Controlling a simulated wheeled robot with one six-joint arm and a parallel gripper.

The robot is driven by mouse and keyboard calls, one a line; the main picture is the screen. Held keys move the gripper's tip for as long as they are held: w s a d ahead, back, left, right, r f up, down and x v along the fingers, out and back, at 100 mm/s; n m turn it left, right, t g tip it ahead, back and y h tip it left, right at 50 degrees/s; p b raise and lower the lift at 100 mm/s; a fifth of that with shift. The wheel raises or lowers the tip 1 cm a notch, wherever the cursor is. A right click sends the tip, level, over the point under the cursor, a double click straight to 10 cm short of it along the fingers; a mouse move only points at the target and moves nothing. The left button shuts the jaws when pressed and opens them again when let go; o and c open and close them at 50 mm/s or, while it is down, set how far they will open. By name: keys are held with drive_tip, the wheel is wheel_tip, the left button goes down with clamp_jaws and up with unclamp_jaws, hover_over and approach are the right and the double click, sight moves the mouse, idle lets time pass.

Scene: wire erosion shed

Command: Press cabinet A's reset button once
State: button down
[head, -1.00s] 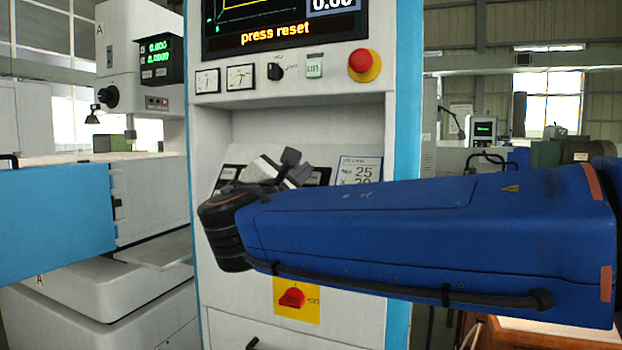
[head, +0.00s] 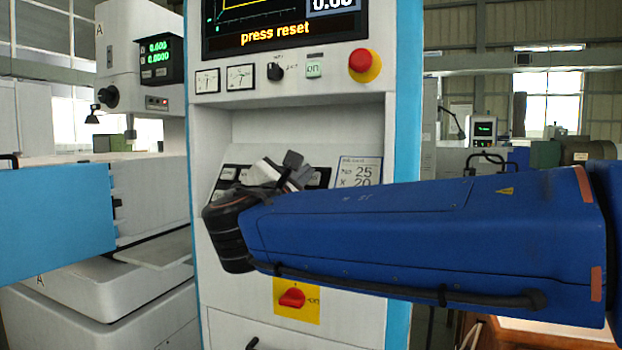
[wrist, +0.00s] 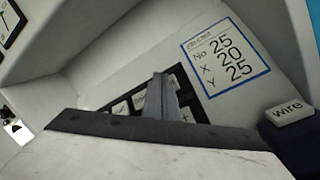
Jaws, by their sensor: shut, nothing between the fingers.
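Cabinet A (head: 205,130) is a white console with blue sides; its screen (head: 275,32) reads "press reset". A dark panel of pale keys (head: 225,174) lies in its sloping recess and also shows in the wrist view (wrist: 120,108). The key labels are too small or covered to read, so I cannot tell which is the reset button. My gripper (head: 291,168) is shut and empty in front of this panel. In the wrist view its fingers (wrist: 160,98) reach over the keys and hide some. I cannot tell whether the tips touch one.
A red emergency knob (head: 364,65), a green "on" button (head: 314,69) and a black selector (head: 276,71) sit above the recess. A red switch (head: 292,298) is below. A number card (wrist: 226,57) is beside the keys. A "wire" block (wrist: 290,111) lies right.

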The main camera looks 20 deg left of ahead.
drive_tip(key=shift+w+f, duration=0.25)
drive_tip(key=shift+w, duration=0.1)
idle(0.4)
drive_tip(key=shift+s+r, duration=0.1)
drive_tip(key=shift+s, duration=0.05)
drive_tip(key=shift+s+r, duration=0.4)
drive_tip(key=shift+s, duration=0.15)
drive_tip(key=shift+s+r, duration=0.1)
idle(0.4)
drive_tip(key=s+r, duration=0.1)
drive_tip(key=s, duration=0.1)
drive_tip(key=s+r, duration=0.1)
drive_tip(key=shift+s+a+r, duration=0.2)
drive_tip(key=shift+s+r, duration=0.15)
drive_tip(key=shift+s, duration=0.05)
idle(0.5)
